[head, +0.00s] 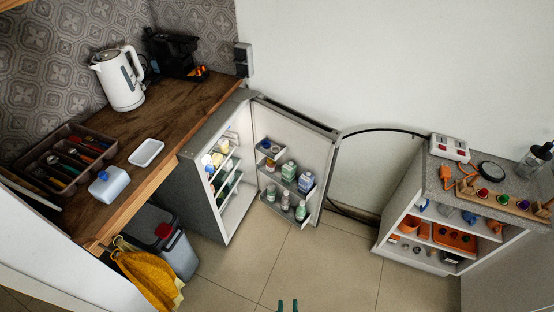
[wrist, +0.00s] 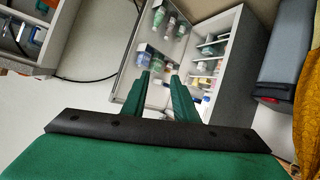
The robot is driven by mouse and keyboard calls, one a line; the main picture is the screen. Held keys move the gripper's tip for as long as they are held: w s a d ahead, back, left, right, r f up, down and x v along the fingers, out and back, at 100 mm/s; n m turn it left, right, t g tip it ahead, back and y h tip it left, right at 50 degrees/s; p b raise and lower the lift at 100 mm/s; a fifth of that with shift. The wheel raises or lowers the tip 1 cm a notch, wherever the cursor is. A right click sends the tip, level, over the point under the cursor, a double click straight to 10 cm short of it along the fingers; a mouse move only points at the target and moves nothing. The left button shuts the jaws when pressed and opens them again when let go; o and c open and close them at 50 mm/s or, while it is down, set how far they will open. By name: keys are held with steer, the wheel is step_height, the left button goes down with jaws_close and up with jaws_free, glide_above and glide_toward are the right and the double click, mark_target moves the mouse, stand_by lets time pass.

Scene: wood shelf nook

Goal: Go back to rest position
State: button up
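My gripper (wrist: 158,90) shows in the wrist view as two green fingers with a clear gap between them. It is open and holds nothing that I can see. Its fingertips (head: 288,305) show at the bottom edge of the head view, above the tiled floor and in front of the open cabinet. The rest of my arm is out of the head view.
A small grey cabinet (head: 196,207) stands with its door (head: 325,187) wide open, bottles on its shelves. A wooden counter (head: 190,108) is at left, a bin (head: 182,256) and yellow towel (head: 150,277) below it. A low shelf unit (head: 390,215) is at right. Floor between is clear.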

steer(key=s+a+r+t, duration=0.1)
steer(key=s+r, duration=0.4)
steer(key=r, duration=0.4)
steer(key=s+a+r+m+t+y, duration=0.1)
steer(key=s+a+r, duration=0.1)
steer(key=s+r, duration=0.3)
step_height(320, 180, up, 4)
steer(key=shift+s+a+r+t, duration=0.15)
steer(key=shift+s+r+t, duration=0.05)
steer(key=shift+s+t, duration=0.2)
